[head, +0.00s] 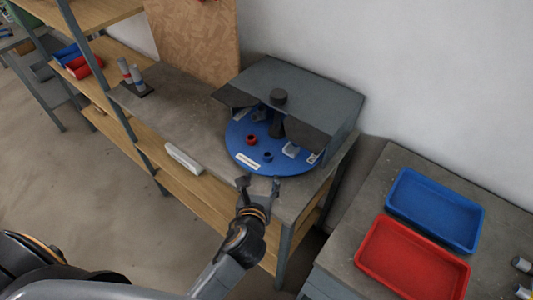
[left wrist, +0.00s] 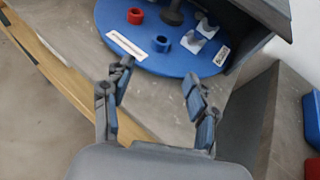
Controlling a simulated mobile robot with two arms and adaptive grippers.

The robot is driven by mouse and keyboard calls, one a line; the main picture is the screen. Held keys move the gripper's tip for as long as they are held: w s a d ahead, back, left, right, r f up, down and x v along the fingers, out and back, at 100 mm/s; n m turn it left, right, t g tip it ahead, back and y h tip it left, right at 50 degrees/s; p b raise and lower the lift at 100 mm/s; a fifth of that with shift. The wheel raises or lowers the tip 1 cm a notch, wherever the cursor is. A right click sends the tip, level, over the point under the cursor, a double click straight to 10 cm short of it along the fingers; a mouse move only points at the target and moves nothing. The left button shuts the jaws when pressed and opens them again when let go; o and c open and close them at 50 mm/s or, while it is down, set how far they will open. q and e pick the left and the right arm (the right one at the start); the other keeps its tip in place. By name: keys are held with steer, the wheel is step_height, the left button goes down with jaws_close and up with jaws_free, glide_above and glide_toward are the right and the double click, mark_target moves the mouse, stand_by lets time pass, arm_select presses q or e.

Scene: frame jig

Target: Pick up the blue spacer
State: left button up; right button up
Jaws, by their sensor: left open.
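The blue spacer (head: 267,156) is a small ring standing on the blue round plate (head: 238,140) of the jig. It also shows in the left wrist view (left wrist: 161,43), near the plate's front edge. A red spacer (head: 251,140) stands on the plate to its left and farther back. My left gripper (head: 259,183) is open and empty, just in front of the plate's edge and short of the blue spacer. In the left wrist view its two fingers (left wrist: 158,84) are spread, with bare bench between them. My right gripper is not in view.
A grey housing (head: 315,95) with dark flaps covers the back of the plate. Metal brackets (head: 291,150) stand right of the blue spacer. Blue (head: 436,181) and red (head: 369,261) trays stand on the right table.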

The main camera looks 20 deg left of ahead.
arm_select(q)
glide_toward(268, 156)
steer(key=x, duration=0.3)
steer(key=shift+w+a+f, duration=0.15)
steer(key=shift+a+f, duration=0.05)
steer(key=shift+f, duration=0.2)
steer(key=shift+w+a+p, duration=0.1)
steer(key=shift+w+p, duration=0.45)
steer(key=x, duration=0.3)
steer(key=shift+w+p, duration=0.2)
steer(key=shift+p, duration=0.1)
steer(key=shift+w+f, duration=0.25)
steer(key=shift+w, duration=0.25)
steer(key=shift+s+a+r, duration=0.1)
steer(key=shift+s, duration=0.05)
steer(key=shift+c, duration=1.2)
steer(key=c, duration=0.8)
